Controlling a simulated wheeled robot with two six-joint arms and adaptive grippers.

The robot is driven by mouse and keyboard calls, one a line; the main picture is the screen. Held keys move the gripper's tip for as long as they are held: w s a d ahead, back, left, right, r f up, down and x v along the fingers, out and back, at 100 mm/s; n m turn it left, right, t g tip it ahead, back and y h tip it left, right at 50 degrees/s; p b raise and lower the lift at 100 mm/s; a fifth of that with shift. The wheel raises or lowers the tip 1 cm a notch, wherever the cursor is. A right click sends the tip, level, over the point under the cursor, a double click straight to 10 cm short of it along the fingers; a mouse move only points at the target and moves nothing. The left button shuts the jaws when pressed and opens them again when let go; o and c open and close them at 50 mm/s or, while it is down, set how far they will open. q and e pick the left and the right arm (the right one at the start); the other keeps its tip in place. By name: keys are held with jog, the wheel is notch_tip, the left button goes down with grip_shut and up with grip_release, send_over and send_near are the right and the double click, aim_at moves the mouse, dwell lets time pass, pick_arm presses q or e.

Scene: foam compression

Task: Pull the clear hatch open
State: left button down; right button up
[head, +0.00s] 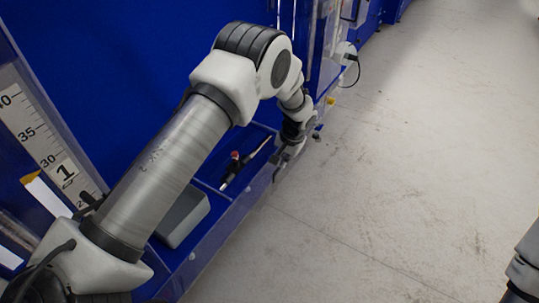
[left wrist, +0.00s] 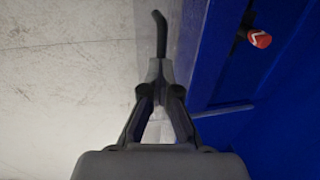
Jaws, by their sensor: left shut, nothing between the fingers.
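My left arm reaches from the lower left across the blue station in the head view. Its gripper (head: 284,164) is at the front edge of a blue tray, shut and empty. In the left wrist view the fingers of this gripper (left wrist: 156,72) meet at their tips. A dark bent rod (left wrist: 161,35) shows just beyond the tips; I cannot tell whether they touch it. A clear panel (head: 318,45) stands upright past the arm, and another clear panel (head: 45,125) is at the left. I cannot tell which is the hatch. My right gripper is out of view.
The blue tray (head: 205,240) holds a grey box (head: 184,218) and a slim tool with a red part (head: 235,156). A red-capped thing (left wrist: 259,38) shows in the left wrist view. A ruler scale (head: 32,130) stands at the left. The grey floor (head: 400,170) at the right is clear.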

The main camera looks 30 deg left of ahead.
pick_arm(q)
jog(key=shift+s+f, duration=0.3)
jog(key=shift+f, duration=0.05)
jog(key=c, duration=1.2)
grip_release()
jog(key=shift+c, duration=0.2)
jog(key=shift+w, duration=0.1)
jog(key=shift+a, duration=0.1)
jog(key=shift+w+r, duration=0.15)
jog(key=shift+r, duration=0.25)
notch_tip(320, 180, up, 11)
jog(key=d, duration=0.2)
jog(key=shift+d, duration=0.2)
jog(key=shift+r, duration=0.1)
